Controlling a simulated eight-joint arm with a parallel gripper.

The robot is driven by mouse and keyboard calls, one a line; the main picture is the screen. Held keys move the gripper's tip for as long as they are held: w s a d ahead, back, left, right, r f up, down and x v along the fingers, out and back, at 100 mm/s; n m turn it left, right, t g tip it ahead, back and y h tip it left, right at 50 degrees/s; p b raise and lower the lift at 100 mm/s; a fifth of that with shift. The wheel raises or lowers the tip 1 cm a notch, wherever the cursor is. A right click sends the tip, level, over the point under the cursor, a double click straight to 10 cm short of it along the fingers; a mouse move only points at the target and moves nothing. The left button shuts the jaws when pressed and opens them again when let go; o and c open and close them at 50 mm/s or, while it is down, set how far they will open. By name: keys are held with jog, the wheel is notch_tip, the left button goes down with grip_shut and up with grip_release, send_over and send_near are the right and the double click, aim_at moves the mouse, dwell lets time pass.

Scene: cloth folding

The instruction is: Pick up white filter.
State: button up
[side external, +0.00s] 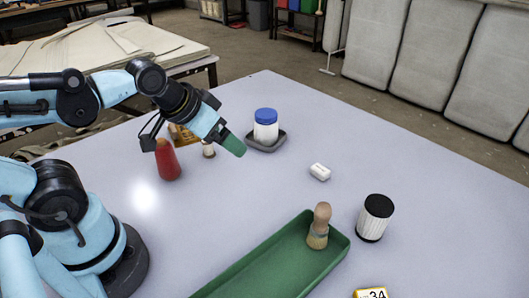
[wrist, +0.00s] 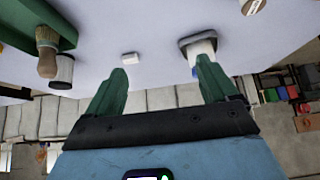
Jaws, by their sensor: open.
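The white filter (side external: 375,218) is a pleated white cylinder with black end caps. It stands upright on the table at the right, beside the end of the green tray. In the wrist view the filter (wrist: 63,72) is at the far left, partly hidden behind the brush. My gripper (side external: 235,147) is above the table on the left side, well apart from the filter. In the wrist view its two green fingers (wrist: 162,75) are spread with nothing between them.
A green tray (side external: 268,262) holds a wooden-handled brush (side external: 319,227). A small white block (side external: 320,172) lies mid-table. A blue-lidded jar (side external: 265,127) stands on a grey dish behind my gripper. A red object (side external: 167,160) stands left. A yellow marked item (side external: 371,293) is at the front.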

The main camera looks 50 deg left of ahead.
jog(key=w+d+m+g+h, duration=0.3)
jog(key=w+d+m+h, duration=0.35)
jog(key=w+d, duration=0.3)
jog(key=m+g+h, duration=0.4)
jog(key=m+h, duration=0.3)
jog(key=m, duration=0.4)
send_near(382, 219)
jog(key=w+a+f, duration=0.1)
jog(key=w+a, duration=0.1)
jog(key=x, duration=1.2)
jog(key=shift+a+f, duration=0.1)
jog(key=c, duration=1.1)
